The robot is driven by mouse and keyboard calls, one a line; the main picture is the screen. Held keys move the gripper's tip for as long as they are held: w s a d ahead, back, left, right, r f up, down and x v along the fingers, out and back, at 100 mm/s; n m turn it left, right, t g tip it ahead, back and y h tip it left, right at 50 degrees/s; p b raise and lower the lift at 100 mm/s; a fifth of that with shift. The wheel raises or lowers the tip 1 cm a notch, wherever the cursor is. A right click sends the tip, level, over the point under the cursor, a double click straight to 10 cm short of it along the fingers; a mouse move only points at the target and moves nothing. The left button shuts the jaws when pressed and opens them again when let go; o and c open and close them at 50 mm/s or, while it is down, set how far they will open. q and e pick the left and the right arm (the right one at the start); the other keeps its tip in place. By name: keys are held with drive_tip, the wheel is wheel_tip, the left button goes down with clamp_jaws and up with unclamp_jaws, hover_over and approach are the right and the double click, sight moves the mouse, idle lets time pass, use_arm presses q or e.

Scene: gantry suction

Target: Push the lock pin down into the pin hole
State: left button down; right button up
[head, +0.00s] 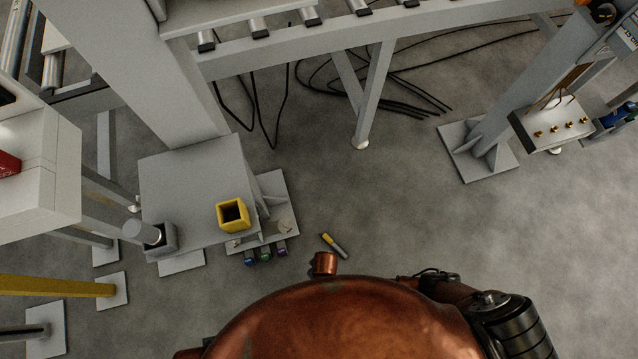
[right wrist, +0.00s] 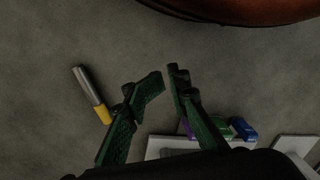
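A short grey rod with a yellow end, which looks like the lock pin (head: 334,245), lies on the floor in the head view. It also shows left of my right gripper (right wrist: 166,73) in the right wrist view (right wrist: 91,93), apart from the fingers. That gripper holds nothing, with a narrow gap between its fingertips. My left gripper is in neither view. A yellow square socket (head: 233,214) with a dark opening stands on a grey pedestal (head: 185,185). A grey cylinder stands in a grey bracket (head: 162,243) at the pedestal's left edge. I cannot tell which opening is the pin hole.
Purple (head: 281,249), blue (head: 265,256) and green (head: 250,259) pieces sit at the front edge of the base plate (head: 284,205). A roller conveyor (head: 300,40) crosses the back, with black cables beneath.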

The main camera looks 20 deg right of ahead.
drive_tip(key=o, duration=1.7)
